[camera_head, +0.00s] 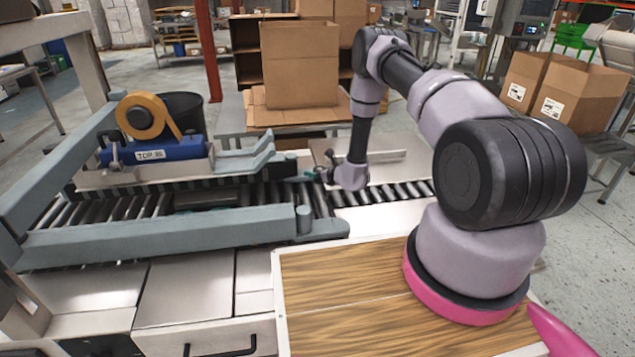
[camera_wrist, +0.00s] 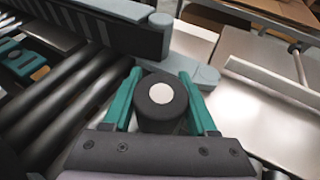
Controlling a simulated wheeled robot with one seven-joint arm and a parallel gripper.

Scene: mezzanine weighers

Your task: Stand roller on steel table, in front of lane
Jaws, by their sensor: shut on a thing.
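My gripper (camera_wrist: 160,80) is shut on the roller (camera_wrist: 161,95), a dark cylinder with a pale round end, seen end-on between two teal fingers. In the head view my gripper (camera_head: 310,177) is low over the conveyor, just right of the grey guard's end; the roller is too small to make out there. The lane of dark rollers (camera_head: 400,191) runs across the middle. A bare steel surface (camera_head: 385,218) lies along its near side, and another steel plate (camera_head: 330,150) with a raised bar lies behind it. I cannot tell whether the roller touches anything below.
Grey guard rails (camera_head: 180,243) frame the left conveyor. A tape dispenser (camera_head: 150,130) in a blue holder stands above them. Cardboard boxes (camera_head: 300,65) are stacked behind. A wood-topped surface (camera_head: 345,290) under my arm is mostly clear.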

